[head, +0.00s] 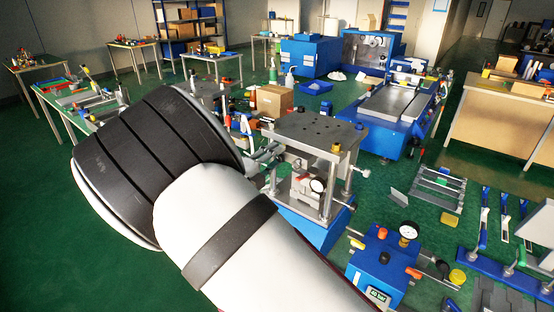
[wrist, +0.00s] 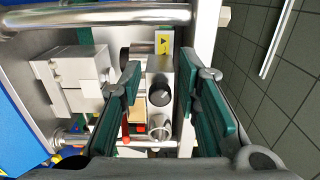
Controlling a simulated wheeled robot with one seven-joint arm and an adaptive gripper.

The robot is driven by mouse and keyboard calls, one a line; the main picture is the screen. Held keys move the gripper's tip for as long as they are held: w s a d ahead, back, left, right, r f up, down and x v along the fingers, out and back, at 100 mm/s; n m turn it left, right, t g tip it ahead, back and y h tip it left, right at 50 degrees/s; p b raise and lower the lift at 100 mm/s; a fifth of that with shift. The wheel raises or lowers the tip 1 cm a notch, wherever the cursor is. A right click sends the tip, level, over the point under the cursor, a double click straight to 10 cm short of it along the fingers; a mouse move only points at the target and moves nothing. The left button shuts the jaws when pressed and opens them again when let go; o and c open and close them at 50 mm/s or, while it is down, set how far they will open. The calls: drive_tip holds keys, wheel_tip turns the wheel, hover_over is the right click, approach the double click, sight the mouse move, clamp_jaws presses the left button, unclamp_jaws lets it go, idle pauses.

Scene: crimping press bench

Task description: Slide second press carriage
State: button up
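A press with a dark steel top plate (head: 315,132) and bright posts stands on a blue base (head: 318,222). In the wrist view, a narrow metal block (wrist: 160,118) with a black round knob, possibly the carriage, lies between the teal fingers of my gripper (wrist: 170,72). The fingers are spread, with a visible gap on the right side; contact on the left is unclear. A pale stepped block (wrist: 72,80) is to the left. In the head view my arm hides most of my gripper.
Bright steel rods (wrist: 100,16) cross the wrist view at top and bottom. A blue unit (head: 378,262) with a gauge stands in front of the press, and a cardboard box (head: 274,101) behind it. Green floor (head: 50,220) is clear at the left.

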drive_tip(key=shift+o, duration=0.5)
drive_tip(key=v, duration=1.2)
drive_tip(key=s+d+r+m+g, duration=0.2)
drive_tip(key=d+m+g, duration=0.2)
drive_tip(key=d+m, duration=0.35)
drive_tip(key=s+d+r+m+g+y, duration=0.1)
drive_tip(key=s+d+r+m+g, duration=0.25)
drive_tip(key=d+m, duration=0.45)
drive_tip(key=s+d+r+m+g, duration=0.1)
drive_tip(key=d+m+g, duration=0.4)
drive_tip(key=d, duration=0.5)
drive_tip(key=s+d+r+m+t+y, duration=0.1)
drive_tip(key=s+d+r+m+y, duration=0.1)
drive_tip(key=s+m, duration=0.4)
drive_tip(key=s+d+r+m+t+y, duration=0.1)
drive_tip(key=s+d+r+m+y, duration=0.1)
drive_tip(key=s+m, duration=0.5)
drive_tip(key=s+d+r+m+t+y, duration=0.1)
drive_tip(key=s+m, duration=0.6)
drive_tip(key=m, duration=0.7)
wheel_tip(320, 180, up, 2)
drive_tip(key=d+y, duration=0.1)
drive_tip(key=y, duration=0.2)
drive_tip(key=shift+r+y, duration=0.15)
drive_tip(key=shift+y, duration=0.25)
